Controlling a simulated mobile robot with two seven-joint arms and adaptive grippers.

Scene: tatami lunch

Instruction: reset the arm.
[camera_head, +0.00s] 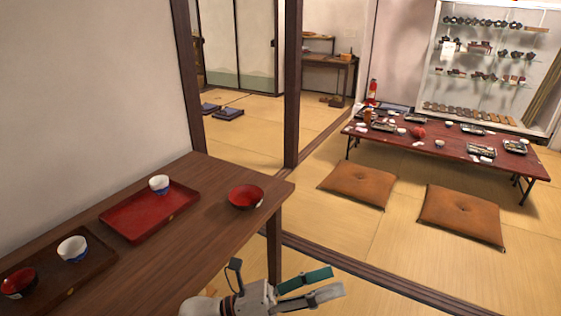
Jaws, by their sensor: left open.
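My left gripper (318,284) shows at the bottom centre of the head view. Its two fingers point right and stand apart, with nothing between them. It is in front of the wooden table's near right corner, over the tatami floor in the picture. The rest of the left arm is cut off by the bottom edge. My right gripper is not in view.
The wooden table (190,245) at left holds a red tray (135,222) with a cup (159,184), a red bowl (246,197), and a dark tray (95,262). A low set table (470,160) and floor cushions (358,186) are farther right. A wooden post (292,85) stands behind the table.

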